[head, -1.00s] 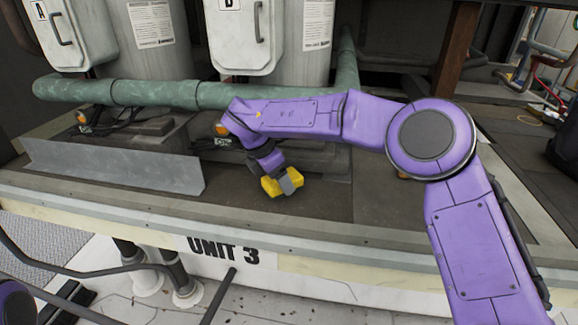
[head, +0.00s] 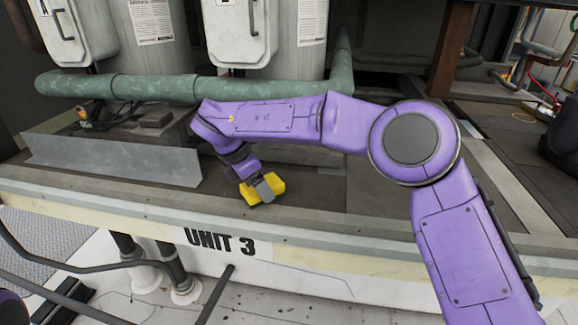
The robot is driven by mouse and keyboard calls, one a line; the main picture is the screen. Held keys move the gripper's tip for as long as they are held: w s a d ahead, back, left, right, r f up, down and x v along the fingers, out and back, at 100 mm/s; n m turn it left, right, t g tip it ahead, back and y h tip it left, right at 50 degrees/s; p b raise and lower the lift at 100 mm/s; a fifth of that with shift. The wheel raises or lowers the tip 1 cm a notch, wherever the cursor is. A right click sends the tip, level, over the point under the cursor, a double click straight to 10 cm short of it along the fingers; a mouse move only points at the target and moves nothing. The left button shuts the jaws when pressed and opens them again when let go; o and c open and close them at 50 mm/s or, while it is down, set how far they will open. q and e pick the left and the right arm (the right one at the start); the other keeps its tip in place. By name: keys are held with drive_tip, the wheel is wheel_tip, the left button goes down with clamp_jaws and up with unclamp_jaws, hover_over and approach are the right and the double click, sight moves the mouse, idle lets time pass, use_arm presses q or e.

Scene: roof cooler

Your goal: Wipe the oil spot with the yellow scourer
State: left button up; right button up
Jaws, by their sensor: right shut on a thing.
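The yellow scourer (head: 249,195) is in my right gripper (head: 264,190), just right of the end of the metal angle plate. The gripper's grey fingers are shut on it. The scourer is low at the dark deck, and I cannot tell whether it touches the surface. I cannot make out the oil spot; the scourer, gripper or arm may cover it. My left gripper is not in view.
An upright metal plate (head: 110,160) stands left of the scourer. A green pipe (head: 150,88) runs behind, below white boxes (head: 237,32). The raised deck edge (head: 330,232) lies in front. Bare deck (head: 320,195) is free to the right.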

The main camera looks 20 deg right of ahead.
drive_tip(key=shift+s+a, duration=0.3)
drive_tip(key=shift+s, duration=0.05)
wheel_tip(320, 180, up, 3)
drive_tip(key=shift+a+f+p, duration=0.1)
drive_tip(key=shift+f+p, duration=0.1)
drive_tip(key=shift+p, duration=0.45)
drive_tip(key=shift+d+r+p, duration=0.2)
drive_tip(key=shift+r+p, duration=0.55)
drive_tip(key=shift+r, duration=0.3)
drive_tip(key=shift+r+p, duration=1.05)
drive_tip(key=shift+r, duration=0.65)
